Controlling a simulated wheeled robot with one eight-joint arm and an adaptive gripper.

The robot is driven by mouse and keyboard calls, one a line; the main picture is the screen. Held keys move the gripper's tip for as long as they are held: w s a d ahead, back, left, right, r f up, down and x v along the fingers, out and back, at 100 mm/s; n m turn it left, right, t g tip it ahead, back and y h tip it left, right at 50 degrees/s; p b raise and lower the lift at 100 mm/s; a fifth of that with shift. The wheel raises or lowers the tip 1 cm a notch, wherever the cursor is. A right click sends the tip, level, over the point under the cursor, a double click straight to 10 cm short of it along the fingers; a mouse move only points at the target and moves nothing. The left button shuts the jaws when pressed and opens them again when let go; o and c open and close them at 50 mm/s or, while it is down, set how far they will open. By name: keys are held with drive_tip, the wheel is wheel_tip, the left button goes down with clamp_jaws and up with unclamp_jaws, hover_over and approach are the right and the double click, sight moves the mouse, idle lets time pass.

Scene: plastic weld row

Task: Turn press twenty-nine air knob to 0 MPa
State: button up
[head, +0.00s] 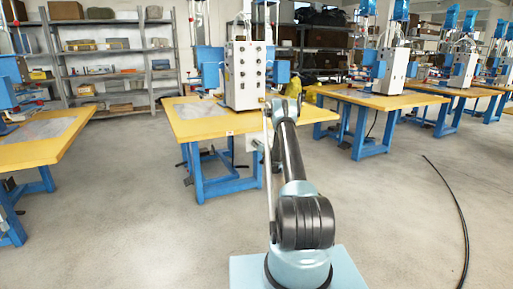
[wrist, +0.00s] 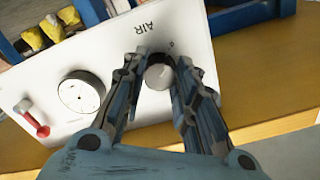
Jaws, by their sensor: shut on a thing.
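In the wrist view a round grey air knob (wrist: 159,77) with a dark part sits on a white panel (wrist: 115,40), near the upside-down label AIR. My gripper (wrist: 162,62) has its two fingers on either side of the knob and is shut on it. The fingers hide the knob's sides, and its setting cannot be read. A round white gauge (wrist: 81,92) sits left of the knob; its reading is too small to tell. In the head view my arm reaches to the white press control box (head: 245,75) on a yellow table; the gripper there is hard to make out.
A red-handled lever (wrist: 38,127) sticks out of the panel left of the gauge. The yellow tabletop (head: 200,127) has blue legs. More press tables (head: 375,98) stand at right, and another table (head: 40,145) at left. A black cable (head: 460,215) lies on open floor.

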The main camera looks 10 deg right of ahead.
drive_tip(key=shift+s+a+f, duration=0.15)
drive_tip(key=shift+a+f, duration=0.05)
drive_tip(key=shift+a, duration=0.2)
drive_tip(key=o, duration=1)
drive_tip(key=shift+o, duration=0.5)
drive_tip(key=v, duration=1.2)
drive_tip(key=shift+d+r, duration=0.2)
drive_tip(key=shift+d, duration=0.15)
